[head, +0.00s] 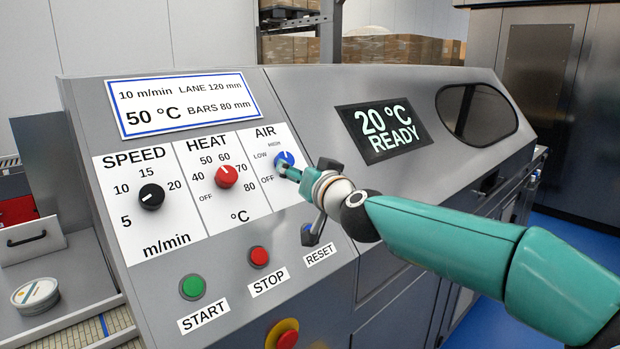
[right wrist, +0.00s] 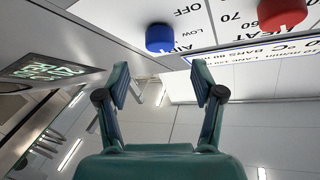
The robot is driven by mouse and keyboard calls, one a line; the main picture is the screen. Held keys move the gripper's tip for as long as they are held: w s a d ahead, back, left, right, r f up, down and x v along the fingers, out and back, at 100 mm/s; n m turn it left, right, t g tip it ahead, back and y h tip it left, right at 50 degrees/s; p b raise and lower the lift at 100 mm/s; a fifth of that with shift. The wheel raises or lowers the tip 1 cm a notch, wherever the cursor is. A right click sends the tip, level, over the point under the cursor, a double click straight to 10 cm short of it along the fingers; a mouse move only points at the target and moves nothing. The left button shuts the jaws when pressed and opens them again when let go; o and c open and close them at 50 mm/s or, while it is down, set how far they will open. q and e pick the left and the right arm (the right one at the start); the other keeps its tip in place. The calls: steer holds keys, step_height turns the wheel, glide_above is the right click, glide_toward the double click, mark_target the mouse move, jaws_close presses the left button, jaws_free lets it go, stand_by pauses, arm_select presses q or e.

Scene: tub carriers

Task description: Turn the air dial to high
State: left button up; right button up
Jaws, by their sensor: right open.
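The air dial (head: 284,159) is a blue knob on the white panel, under the AIR label, with LOW, HIGH and OFF printed around it. It has a pale pointer mark, but I cannot tell surely which setting it points to. In the right wrist view the blue dial (right wrist: 160,38) shows beyond the fingertips, roughly between them. My right gripper (right wrist: 159,82) is open and empty. In the head view my right gripper (head: 290,173) is close in front of the dial, overlapping its lower edge; contact cannot be told. My left gripper is not in view.
The red heat dial (head: 225,176) and black speed dial (head: 151,196) sit left of the air dial. Below are the green start button (head: 192,286), red stop button (head: 259,256) and reset button (head: 308,234), partly hidden. The display (head: 382,130) reads 20 °C READY.

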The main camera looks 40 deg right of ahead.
steer(key=shift+v, duration=2.3)
steer(key=shift+f, duration=0.1)
